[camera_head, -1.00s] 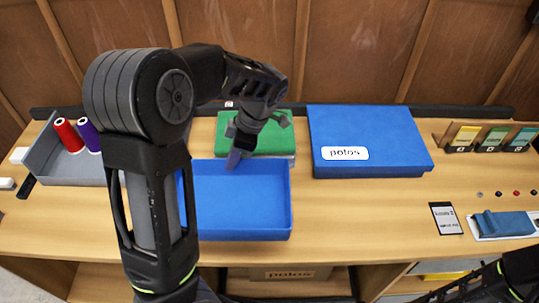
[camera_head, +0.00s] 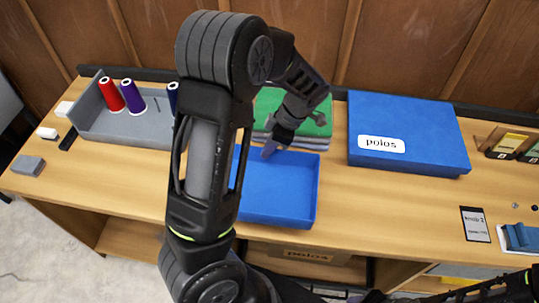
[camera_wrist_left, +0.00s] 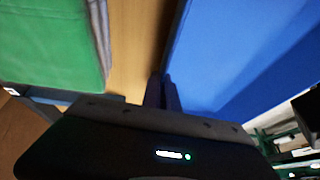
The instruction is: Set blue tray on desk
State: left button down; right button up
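The blue tray (camera_head: 285,190) is open and empty and stands on the desk (camera_head: 375,210) near its front edge. My left arm hides its left part in the head view. My left gripper (camera_head: 268,152) reaches down at the tray's back rim. In the left wrist view its two fingers (camera_wrist_left: 165,92) are close together where the tray's blue wall (camera_wrist_left: 240,50) meets them, and they look shut on the rim. My right gripper is not in view; only part of the right arm shows at the lower right.
A lidded blue box (camera_head: 415,120) is to the right. A grey tray (camera_head: 105,125) with thread spools is at the left. Bare desk lies right of the tray, with a card (camera_head: 475,224) and blue cloth further right.

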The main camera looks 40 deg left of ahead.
aim_at(265, 162)
pick_arm(q)
jog(key=shift+f+p, duration=0.35)
jog(key=shift+f, duration=1.5)
jog(key=shift+f, duration=0.1)
jog(key=c, duration=1.6)
grip_release()
jog(key=shift+c, duration=0.2)
jog(key=b+v, duration=0.1)
jog(key=v, duration=1.1)
